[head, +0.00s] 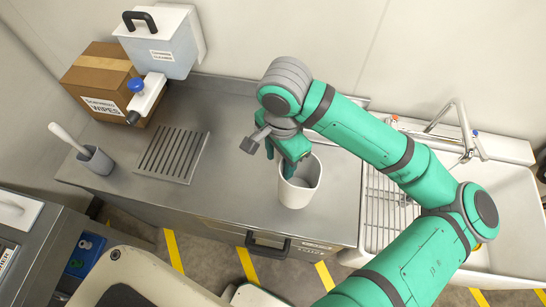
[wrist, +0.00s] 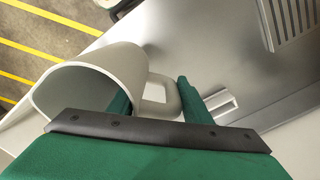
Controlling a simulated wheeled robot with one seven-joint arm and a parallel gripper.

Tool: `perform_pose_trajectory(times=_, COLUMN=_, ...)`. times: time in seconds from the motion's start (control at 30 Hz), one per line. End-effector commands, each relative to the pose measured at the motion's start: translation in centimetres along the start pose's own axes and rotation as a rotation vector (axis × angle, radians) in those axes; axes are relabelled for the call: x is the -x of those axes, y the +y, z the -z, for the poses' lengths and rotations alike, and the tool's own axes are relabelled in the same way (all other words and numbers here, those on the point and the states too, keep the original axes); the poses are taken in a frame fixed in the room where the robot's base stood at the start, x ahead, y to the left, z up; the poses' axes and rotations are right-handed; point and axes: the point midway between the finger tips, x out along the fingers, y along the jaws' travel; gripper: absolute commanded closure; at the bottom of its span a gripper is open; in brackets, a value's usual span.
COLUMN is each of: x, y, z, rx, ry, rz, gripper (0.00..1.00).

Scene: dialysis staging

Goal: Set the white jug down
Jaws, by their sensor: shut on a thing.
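The white jug (head: 301,186) is near the front edge of the steel counter (head: 235,190) in the head view, its open mouth facing up. My gripper (head: 287,165) reaches down to it from above, at its left back side. In the wrist view the jug (wrist: 88,80) fills the left, with its looped handle (wrist: 172,108) between my green fingers (wrist: 158,103). My gripper is shut on the handle. The jug's underside is hidden, so I cannot tell whether it touches the counter.
A slotted drain grate (head: 172,154) lies left of the jug, with a grey holder and brush (head: 96,160) beyond it. A cardboard wipes box (head: 100,78) and white canister (head: 165,45) stand back left. A sink (head: 495,195) is right. Counter between grate and jug is clear.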

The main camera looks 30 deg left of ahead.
Motion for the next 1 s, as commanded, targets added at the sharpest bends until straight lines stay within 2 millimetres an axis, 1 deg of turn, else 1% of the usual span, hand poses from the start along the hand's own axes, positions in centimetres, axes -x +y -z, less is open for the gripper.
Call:
perform_pose_trajectory(times=0.03, x=-0.5, y=-1.1, z=0.3, rx=0.000, ry=-0.002, rz=-0.001, gripper=0.95)
perform_pose_trajectory(times=0.07, x=-0.8, y=-1.7, z=0.4, rx=0.001, ry=-0.002, rz=-0.002, gripper=0.95)
perform_pose_trajectory(times=0.2, x=-3.3, y=-3.5, z=1.0, rx=0.002, ry=-0.003, rz=-0.002, gripper=0.95)
perform_pose_trajectory(times=0.3, x=-4.5, y=-4.5, z=1.4, rx=0.003, ry=0.000, rz=-0.002, gripper=0.95)
perform_pose_trajectory(times=0.4, x=-5.3, y=-5.2, z=1.6, rx=0.004, ry=0.000, rz=-0.001, gripper=0.95)
perform_pose_trajectory(times=0.57, x=-5.9, y=-5.6, z=1.8, rx=0.003, ry=0.000, rz=0.000, gripper=0.95)
perform_pose_trajectory(times=0.67, x=-6.8, y=-6.2, z=2.0, rx=0.003, ry=-0.001, rz=-0.002, gripper=0.95)
perform_pose_trajectory(times=0.83, x=-9.2, y=-6.1, z=2.0, rx=0.002, ry=-0.002, rz=-0.001, gripper=0.95)
perform_pose_trajectory(times=0.9, x=-9.6, y=-6.1, z=2.0, rx=0.003, ry=0.000, rz=-0.001, gripper=0.95)
perform_pose_trajectory(times=1.0, x=-9.7, y=-6.1, z=2.0, rx=0.003, ry=0.001, rz=0.000, gripper=0.95)
